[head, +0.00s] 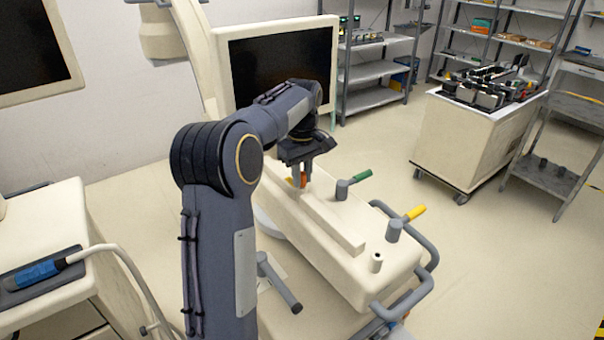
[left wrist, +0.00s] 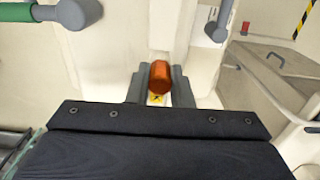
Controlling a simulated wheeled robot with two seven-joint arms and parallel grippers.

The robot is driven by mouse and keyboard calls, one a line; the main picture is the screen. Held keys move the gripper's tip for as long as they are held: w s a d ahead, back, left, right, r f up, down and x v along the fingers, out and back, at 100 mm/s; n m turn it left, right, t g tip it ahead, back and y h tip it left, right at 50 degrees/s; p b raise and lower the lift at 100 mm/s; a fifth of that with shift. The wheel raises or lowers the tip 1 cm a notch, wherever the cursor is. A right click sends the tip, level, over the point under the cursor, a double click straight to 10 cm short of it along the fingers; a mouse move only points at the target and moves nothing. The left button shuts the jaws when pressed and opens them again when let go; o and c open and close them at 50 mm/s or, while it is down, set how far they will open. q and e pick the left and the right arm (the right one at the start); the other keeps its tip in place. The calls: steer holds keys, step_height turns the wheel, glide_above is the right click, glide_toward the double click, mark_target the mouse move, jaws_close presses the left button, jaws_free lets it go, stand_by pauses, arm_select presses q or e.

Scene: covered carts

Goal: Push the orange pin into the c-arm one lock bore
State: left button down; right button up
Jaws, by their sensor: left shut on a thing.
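My left gripper (head: 300,178) points down over the cream top of the c-arm base (head: 335,262). It is shut on the orange pin (head: 304,180). In the left wrist view the orange pin (left wrist: 160,77) sits between the two grey fingers, its rounded end facing the camera. A small yellow label (left wrist: 156,98) shows just beside it. The pin's far end and any bore beneath it are hidden. I cannot tell whether the pin touches the base. A short cream post (head: 376,262) with a dark hole stands near the base's front right corner. My right gripper is out of view.
A green-handled lever (head: 355,180) and a yellow-handled lever (head: 413,214) rise from the base, to the right of the gripper. Grey rails (head: 425,255) edge its right end. A monitor (head: 280,65) stands behind. A loaded cart (head: 470,135) is farther right, with clear floor between.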

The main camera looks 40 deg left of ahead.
mark_target(302, 173)
arm_select(q)
steer(key=shift+f, duration=0.4)
steer(key=c, duration=1.2)
jaws_free()
steer(key=shift+r, duration=0.1)
step_height(302, 173, up, 7)
steer(key=shift+r, duration=0.35)
